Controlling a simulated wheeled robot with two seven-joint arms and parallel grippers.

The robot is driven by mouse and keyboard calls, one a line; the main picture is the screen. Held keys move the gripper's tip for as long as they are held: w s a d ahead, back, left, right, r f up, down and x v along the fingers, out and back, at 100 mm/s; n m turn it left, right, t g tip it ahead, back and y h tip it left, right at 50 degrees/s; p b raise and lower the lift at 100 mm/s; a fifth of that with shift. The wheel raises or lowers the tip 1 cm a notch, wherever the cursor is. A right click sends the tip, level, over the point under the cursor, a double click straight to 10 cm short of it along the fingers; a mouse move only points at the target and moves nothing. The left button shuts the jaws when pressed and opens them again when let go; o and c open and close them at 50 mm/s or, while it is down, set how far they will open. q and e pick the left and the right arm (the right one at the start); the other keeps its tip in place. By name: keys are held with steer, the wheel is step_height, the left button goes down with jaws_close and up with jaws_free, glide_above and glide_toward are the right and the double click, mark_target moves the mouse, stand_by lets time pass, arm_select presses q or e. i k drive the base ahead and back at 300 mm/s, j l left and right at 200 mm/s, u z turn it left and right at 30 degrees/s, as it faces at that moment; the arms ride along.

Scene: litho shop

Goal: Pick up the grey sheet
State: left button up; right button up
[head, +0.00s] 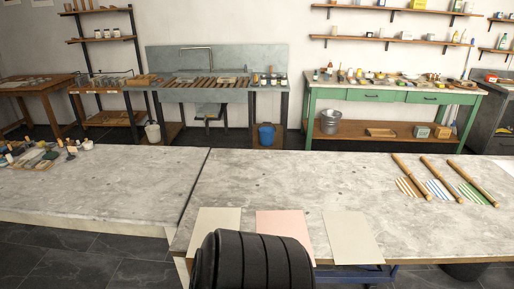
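Three sheets lie flat near the front edge of the pale stone-topped table (300,182). The left sheet (213,224) is pale beige-grey, the middle sheet (284,221) is pink, and the right sheet (352,238) is pale grey-beige. The left and right sheets look much alike, and I cannot tell for sure which is the grey one. A black ribbed part of mine covers the lower parts of the left and middle sheets. The right sheet is almost fully visible. Neither of my grippers shows in the head view.
Three wooden rods (466,182) with coloured strips lie at the table's right. A second stone-topped table (110,190) adjoins on the left, with small bottles and tools at its far left. The tabletop behind the sheets is clear. A green workbench (390,95) and sink stand along the back wall.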

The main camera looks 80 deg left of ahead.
mark_target(352, 241)
steer(key=u, duration=2.45)
